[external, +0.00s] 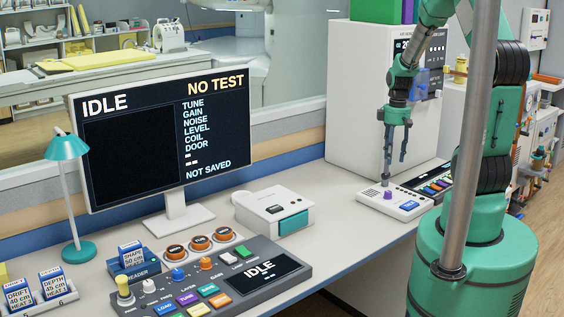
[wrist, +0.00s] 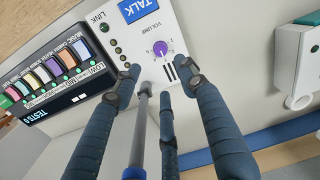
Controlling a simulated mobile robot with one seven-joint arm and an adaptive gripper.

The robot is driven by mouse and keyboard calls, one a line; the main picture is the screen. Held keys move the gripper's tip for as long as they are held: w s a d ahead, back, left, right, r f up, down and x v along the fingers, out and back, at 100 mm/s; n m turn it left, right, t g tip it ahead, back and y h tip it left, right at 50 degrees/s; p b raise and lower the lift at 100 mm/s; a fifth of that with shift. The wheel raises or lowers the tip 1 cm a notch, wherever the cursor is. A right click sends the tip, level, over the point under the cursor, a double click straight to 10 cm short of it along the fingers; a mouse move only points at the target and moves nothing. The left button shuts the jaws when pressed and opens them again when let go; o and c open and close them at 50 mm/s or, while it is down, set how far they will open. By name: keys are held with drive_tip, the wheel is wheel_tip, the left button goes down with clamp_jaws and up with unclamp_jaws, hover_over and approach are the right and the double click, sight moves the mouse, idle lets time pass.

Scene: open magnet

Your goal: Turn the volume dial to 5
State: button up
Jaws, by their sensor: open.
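The purple volume dial (wrist: 160,47) sits on a white intercom panel (wrist: 184,22) with a blue TALK button (wrist: 137,10). Small marks ring the dial, too small to read which one it points to. In the external view the dial (external: 388,195) is on the panel (external: 408,205) at the right end of the desk. My gripper (external: 393,165) points down just above the dial, with its fingers apart. In the wrist view my gripper's blue fingers (wrist: 160,85) are spread, with the dial ahead between the outer tips; contact cannot be told.
A black panel of coloured tabs (wrist: 48,75) lies beside the intercom panel. A tall white cabinet (external: 350,100) stands behind it. A white box with a teal front (external: 275,212), a monitor (external: 165,140) and a control console (external: 225,275) stand farther left. The desk between box and intercom panel is clear.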

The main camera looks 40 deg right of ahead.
sight(379, 189)
drive_tip(key=shift+f, duration=0.1)
drive_tip(key=f+b, duration=0.1)
drive_tip(key=f, duration=0.3)
drive_tip(key=f+b, duration=0.1)
drive_tip(key=f, duration=0.4)
drive_tip(key=f+b, duration=0.1)
drive_tip(key=f, duration=0.3)
drive_tip(key=shift+a+f, duration=0.3)
drive_tip(key=shift+s, duration=0.1)
clamp_jaws()
